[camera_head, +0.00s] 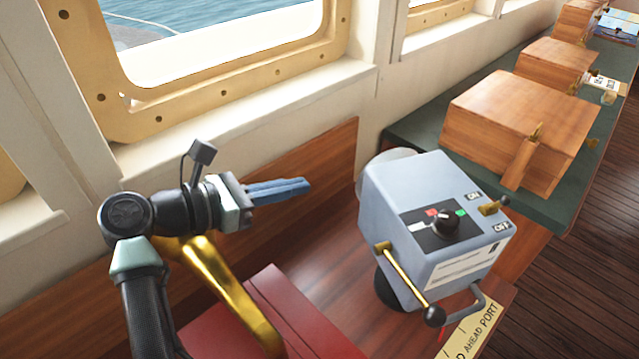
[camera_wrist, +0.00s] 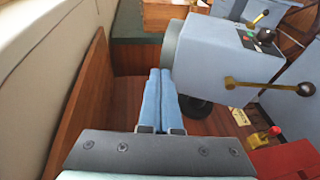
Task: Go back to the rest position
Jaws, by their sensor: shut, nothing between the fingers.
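My gripper (camera_head: 306,186) has blue fingers and is shut and empty. In the head view it is held out to the right, above the wooden console, left of a grey-blue control box (camera_head: 384,200). In the wrist view the two fingers (camera_wrist: 161,72) lie side by side and point toward the far end of the console. The control box (camera_wrist: 205,62) stands to the right of the fingers there, and I see no contact with it. The box carries a black knob, a brass toggle by ON and OFF labels, and a brass lever with a black ball.
A red box (camera_head: 290,318) and a curved brass bar (camera_head: 232,290) are below my arm. The wooden back panel (camera_head: 335,150) and window wall (camera_head: 270,105) stand behind. Wooden boxes (camera_head: 510,125) sit on a green top at right. An AHEAD PORT plate (camera_head: 474,332) lies at the front edge.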

